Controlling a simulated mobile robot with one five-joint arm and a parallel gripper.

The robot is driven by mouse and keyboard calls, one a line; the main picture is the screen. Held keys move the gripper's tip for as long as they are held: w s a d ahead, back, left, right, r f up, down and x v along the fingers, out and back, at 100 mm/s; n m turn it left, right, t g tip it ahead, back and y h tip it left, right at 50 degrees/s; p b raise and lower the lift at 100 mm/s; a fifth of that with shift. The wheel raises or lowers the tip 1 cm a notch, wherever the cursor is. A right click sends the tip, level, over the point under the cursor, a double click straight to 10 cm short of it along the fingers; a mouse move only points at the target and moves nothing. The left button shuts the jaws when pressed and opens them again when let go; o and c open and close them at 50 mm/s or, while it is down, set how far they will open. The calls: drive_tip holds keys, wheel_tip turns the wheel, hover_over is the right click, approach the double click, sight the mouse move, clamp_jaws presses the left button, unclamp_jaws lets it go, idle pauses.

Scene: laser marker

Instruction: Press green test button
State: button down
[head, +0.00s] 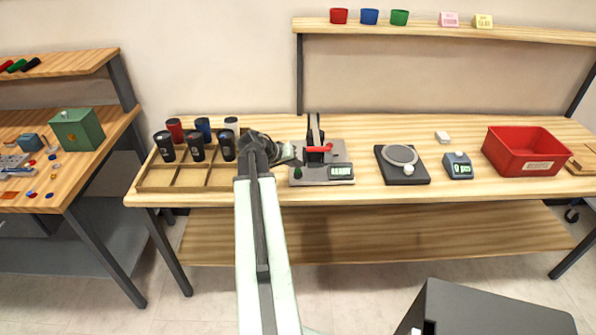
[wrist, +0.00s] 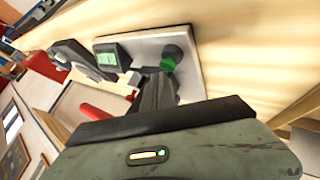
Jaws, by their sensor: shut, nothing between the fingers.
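The laser marker's grey base plate (head: 322,180) sits on the middle table. The green test button (head: 298,173) is at its front left corner, left of a small lit display (head: 340,171). A red lever (head: 319,149) shows above the plate. My gripper (head: 289,152) is at the marker's left side, just behind the button in the head view. In the wrist view the shut, empty fingers (wrist: 157,90) reach up close to the green button (wrist: 171,55). I cannot tell whether they touch it. The display (wrist: 107,58) and red lever (wrist: 104,116) also show there.
A wooden divided tray (head: 168,188) with several cups stands left of my gripper. Right of the marker are a black plate with a round disc (head: 400,155), a small scale (head: 458,166) and a red bin (head: 525,150). The table's front edge is close to the marker.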

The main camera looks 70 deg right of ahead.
sight(296, 171)
drive_tip(key=shift+f+b, duration=0.5)
drive_tip(key=shift+b, duration=0.05)
idle(0.4)
idle(0.4)
drive_tip(key=shift+r+p, duration=0.9)
drive_tip(key=shift+p, duration=0.05)
wheel_tip(296, 171, up, 5)
drive_tip(key=p, duration=0.5)
drive_tip(key=shift+r, duration=0.1)
